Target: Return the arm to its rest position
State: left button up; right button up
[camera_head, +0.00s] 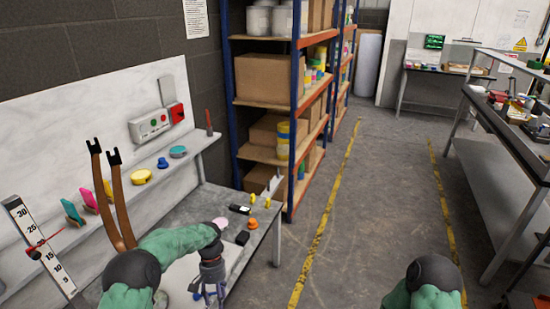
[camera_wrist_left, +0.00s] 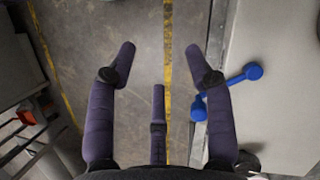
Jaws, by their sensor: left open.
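My left arm comes in from the lower left in the head view, with green links over the grey workbench (camera_head: 262,215). My left gripper (camera_head: 208,292) points down near the bench's front part, partly cut by the lower edge of the picture. In the left wrist view my left gripper (camera_wrist_left: 160,62) has its purple fingers spread, with nothing between them. Below it are concrete floor and a pale surface edge. Of my right arm only a green and black part shows at the bottom right; its gripper is out of view.
A blue double-ended object (camera_wrist_left: 230,86) lies on the pale surface beside the right finger. Small items, including an orange one (camera_head: 253,223), are on the bench. Two brown hooked straps (camera_head: 122,200) rise near my left arm. A shelving rack (camera_head: 240,110) stands behind; the aisle is clear.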

pick_arm(q)
jog(key=s+d+f+t+h, duration=0.25)
jog(key=s+d+f, duration=0.45)
jog(key=s+f, duration=0.6)
jog(key=s+d+f+n+t, duration=0.2)
jog(key=s, duration=1.2)
jog(key=shift+f+h, duration=0.3)
jog(key=shift+h, duration=0.05)
dwell(0.5)
